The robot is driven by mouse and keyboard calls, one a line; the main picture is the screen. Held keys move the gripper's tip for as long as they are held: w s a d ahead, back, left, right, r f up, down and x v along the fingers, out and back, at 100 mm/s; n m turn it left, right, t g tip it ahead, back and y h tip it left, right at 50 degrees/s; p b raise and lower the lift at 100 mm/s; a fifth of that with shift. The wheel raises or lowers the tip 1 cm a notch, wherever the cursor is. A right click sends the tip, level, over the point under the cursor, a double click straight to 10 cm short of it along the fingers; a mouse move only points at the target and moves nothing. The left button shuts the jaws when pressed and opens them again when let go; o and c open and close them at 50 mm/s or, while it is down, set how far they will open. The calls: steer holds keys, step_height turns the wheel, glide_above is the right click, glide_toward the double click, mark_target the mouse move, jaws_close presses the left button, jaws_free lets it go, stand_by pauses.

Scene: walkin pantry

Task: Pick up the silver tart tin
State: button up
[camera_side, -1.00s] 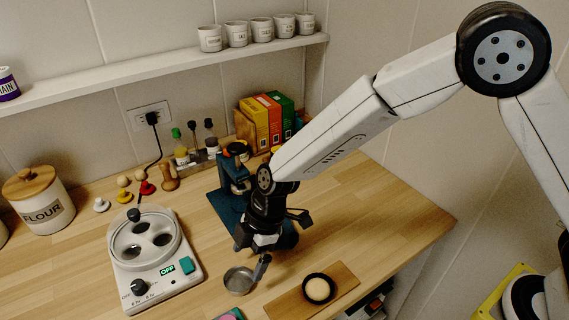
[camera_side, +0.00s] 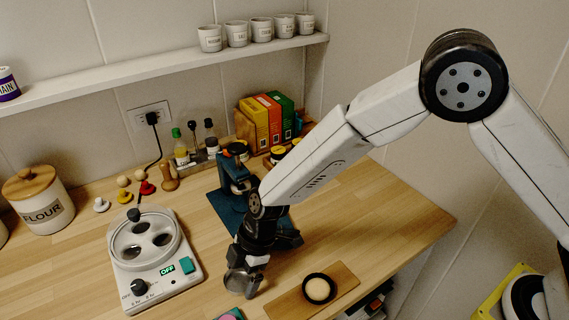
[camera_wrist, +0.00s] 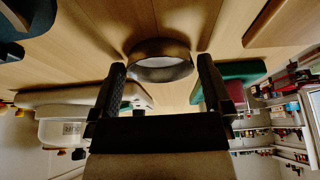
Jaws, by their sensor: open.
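The silver tart tin (camera_side: 236,284) sits on the wooden counter near its front edge, partly hidden by my gripper in the side view. My gripper (camera_side: 246,283) is low over the counter at the tin, pointing down. In the wrist view the tin (camera_wrist: 160,62) shows as a round, shiny shallow cup, centred between the two black fingertips of my open gripper (camera_wrist: 162,68). There is a gap to each finger at the sides. I cannot tell whether either finger touches the tin.
A wooden board (camera_side: 345,274) with a dark round tin holding something pale (camera_side: 318,289) lies to the right. A white appliance (camera_side: 185,290) stands left. A blue stand (camera_side: 226,205) is behind. A teal and pink object (camera_side: 230,315) lies at the front edge.

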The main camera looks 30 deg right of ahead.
steer(key=c, duration=1)
steer(key=shift+o, duration=0.2)
steer(key=shift+r, duration=0.15)
steer(key=shift+r, duration=0.7)
steer(key=s+d+r, duration=0.7)
steer(key=s+r, duration=0.4)
steer(key=shift+s+d+r, duration=0.2)
steer(key=shift+s+d, duration=0.15)
steer(key=shift+s, duration=0.05)
